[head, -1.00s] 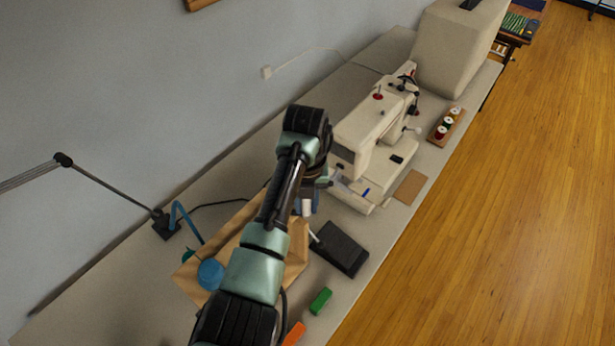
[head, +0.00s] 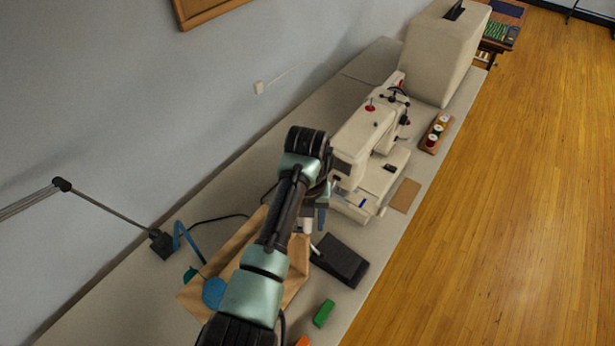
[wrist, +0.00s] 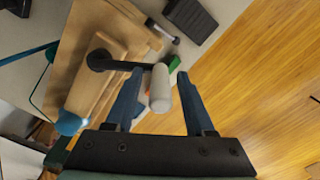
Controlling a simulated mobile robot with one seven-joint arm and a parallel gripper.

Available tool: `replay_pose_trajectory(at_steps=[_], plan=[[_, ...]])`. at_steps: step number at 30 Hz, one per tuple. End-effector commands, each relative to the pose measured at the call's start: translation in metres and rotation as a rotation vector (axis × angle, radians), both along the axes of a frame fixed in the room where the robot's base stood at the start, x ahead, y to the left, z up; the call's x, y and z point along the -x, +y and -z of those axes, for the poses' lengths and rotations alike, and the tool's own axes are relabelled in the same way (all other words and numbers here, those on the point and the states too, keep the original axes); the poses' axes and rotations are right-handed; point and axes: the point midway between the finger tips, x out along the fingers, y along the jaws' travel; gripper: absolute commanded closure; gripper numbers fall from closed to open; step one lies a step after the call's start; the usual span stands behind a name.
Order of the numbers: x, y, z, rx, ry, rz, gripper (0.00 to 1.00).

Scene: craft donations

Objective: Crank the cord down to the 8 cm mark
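The wooden crank stand (head: 236,246) lies on the table beneath my arm; it also shows in the wrist view (wrist: 88,82). Its black crank arm (wrist: 122,65) runs right to a pale cylindrical handle (wrist: 160,88). My gripper (wrist: 160,72) is open, with its blue fingers on either side of the handle; a gap shows on each side. In the head view my gripper (head: 314,216) is over the stand's right end, partly hidden by my arm. A blue round piece (head: 214,292) is at the stand's near left. I cannot make out the cord's end or any 8 cm mark.
A black pedal (head: 340,260) lies right of the stand, with a green block (head: 323,313) and an orange block (head: 303,341) nearer. A sewing machine (head: 368,150) stands beyond. A lamp arm (head: 110,208) is at left. The table's right edge drops to wooden floor.

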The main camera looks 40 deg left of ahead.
Motion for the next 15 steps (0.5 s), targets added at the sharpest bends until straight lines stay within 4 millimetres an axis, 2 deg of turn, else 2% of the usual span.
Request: replay_pose_trajectory(at_steps=[10, 15], plan=[[0.000, 0.000, -0.001, 0.001, 0.002, 0.000, 0.43], [-0.001, 0.000, -0.022, -0.002, -0.003, 0.001, 0.43]])
